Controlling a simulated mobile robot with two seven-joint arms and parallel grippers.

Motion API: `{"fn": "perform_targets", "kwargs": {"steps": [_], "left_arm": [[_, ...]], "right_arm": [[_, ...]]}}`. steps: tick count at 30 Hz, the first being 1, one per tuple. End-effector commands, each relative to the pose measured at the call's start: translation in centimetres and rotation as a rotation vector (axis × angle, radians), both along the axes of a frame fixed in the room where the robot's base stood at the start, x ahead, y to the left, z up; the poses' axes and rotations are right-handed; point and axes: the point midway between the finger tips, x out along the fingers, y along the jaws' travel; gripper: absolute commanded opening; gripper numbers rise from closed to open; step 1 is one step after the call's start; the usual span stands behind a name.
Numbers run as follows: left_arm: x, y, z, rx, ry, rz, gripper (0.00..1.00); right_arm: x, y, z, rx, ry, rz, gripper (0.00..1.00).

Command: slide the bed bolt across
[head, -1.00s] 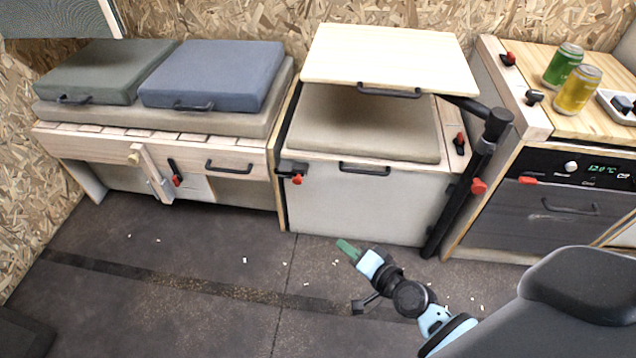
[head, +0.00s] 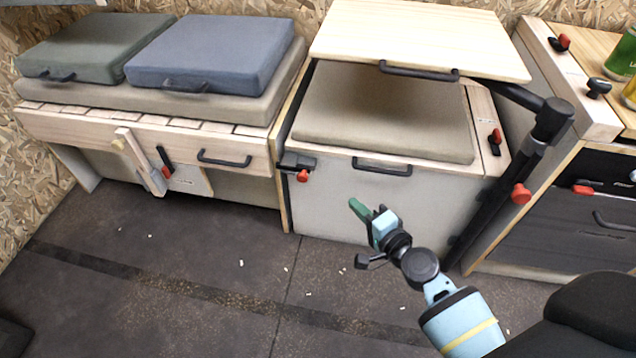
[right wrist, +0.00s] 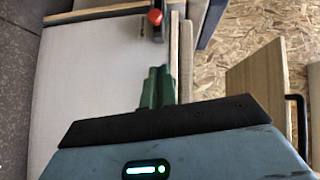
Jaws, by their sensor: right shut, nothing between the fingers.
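A black slide bolt with a red knob (head: 302,175) is at the upper left edge of the white box front. Its red knob also shows at the top of the right wrist view (right wrist: 155,16). A second black handle with a red end (head: 165,163) is on the wooden bed front at left; I cannot tell which is the bed bolt. My right gripper (head: 358,208) has green fingers, shut and empty, in front of the white box and right of and below the slide bolt. The fingers show in the right wrist view (right wrist: 157,88), apart from the knob. My left gripper is out of view.
A hinged wooden tabletop (head: 420,40) overhangs the box cushion (head: 385,115). A black post (head: 535,150) with a red knob stands at the box's right. A dark seat (head: 580,320) fills the lower right. The dark floor (head: 180,250) at left is open, with small pale scraps.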

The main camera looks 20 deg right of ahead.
Motion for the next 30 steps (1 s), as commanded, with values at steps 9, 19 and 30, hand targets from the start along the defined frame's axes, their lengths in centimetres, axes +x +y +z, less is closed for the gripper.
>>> {"fn": "perform_targets", "kwargs": {"steps": [9,19,30], "left_arm": [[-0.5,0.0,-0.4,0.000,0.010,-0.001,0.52],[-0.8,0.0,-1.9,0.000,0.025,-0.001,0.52],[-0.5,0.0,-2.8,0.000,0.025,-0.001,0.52]], "right_arm": [[2.9,0.5,-0.4,0.000,-0.001,-0.001,0.00],[8.6,1.6,-1.4,0.000,0.000,0.000,0.00],[11.6,4.6,-2.2,0.001,0.001,0.001,0.00]]}}
